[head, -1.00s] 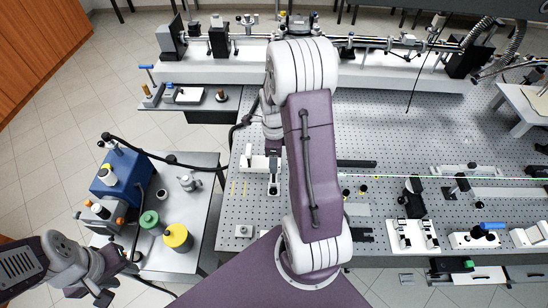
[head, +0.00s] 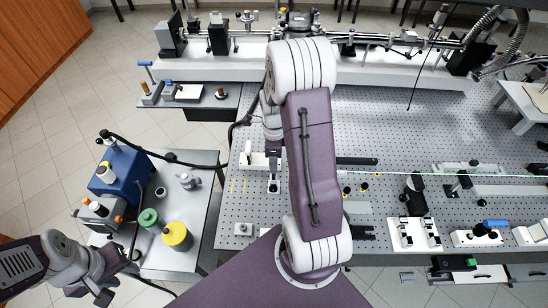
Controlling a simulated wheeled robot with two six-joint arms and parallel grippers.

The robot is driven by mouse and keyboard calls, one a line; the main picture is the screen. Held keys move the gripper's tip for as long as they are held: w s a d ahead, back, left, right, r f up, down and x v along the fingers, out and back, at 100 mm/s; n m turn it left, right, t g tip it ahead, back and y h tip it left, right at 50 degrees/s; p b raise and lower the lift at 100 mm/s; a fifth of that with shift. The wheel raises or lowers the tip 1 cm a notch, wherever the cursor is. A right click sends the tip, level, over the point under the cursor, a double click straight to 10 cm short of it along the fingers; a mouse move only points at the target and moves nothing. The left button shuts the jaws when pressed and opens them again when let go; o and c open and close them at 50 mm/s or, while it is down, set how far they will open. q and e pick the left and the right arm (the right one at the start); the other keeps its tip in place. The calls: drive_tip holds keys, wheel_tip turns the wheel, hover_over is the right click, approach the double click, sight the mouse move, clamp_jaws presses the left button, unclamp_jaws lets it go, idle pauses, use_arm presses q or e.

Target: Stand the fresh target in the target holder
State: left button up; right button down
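My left gripper (head: 117,281) is at the lower left, beside the grey side cart. Its two dark fingertips look spread apart, with nothing seen between them. My other arm rises through the middle of the view and folds over. Its gripper, my right one (head: 273,178), points down over the left part of the perforated optical table, at a small pale fixture (head: 255,160). Whether it touches or grips anything there is too small to tell. I cannot pick out the fresh target or the target holder with certainty; the arm hides part of the table.
A side shelf (head: 205,105) holds a white tray (head: 189,92). Optics mounts (head: 413,232) crowd the table's right; its back middle (head: 385,130) is fairly clear.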

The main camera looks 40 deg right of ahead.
drive_tip(key=shift+f, duration=0.45)
drive_tip(key=shift+f+b, duration=0.2)
drive_tip(key=shift+b, duration=0.25)
drive_tip(key=shift+c, duration=2.1)
unclamp_jaws()
wheel_tip(320, 180, up, 9)
drive_tip(key=shift+r+b, duration=0.1)
drive_tip(key=shift+b, duration=0.6)
drive_tip(key=shift+r+p, duration=0.35)
drive_tip(key=shift+p, duration=0.1)
wheel_tip(320, 180, up, 3)
drive_tip(key=p, duration=0.3)
drive_tip(key=shift+r, duration=0.1)
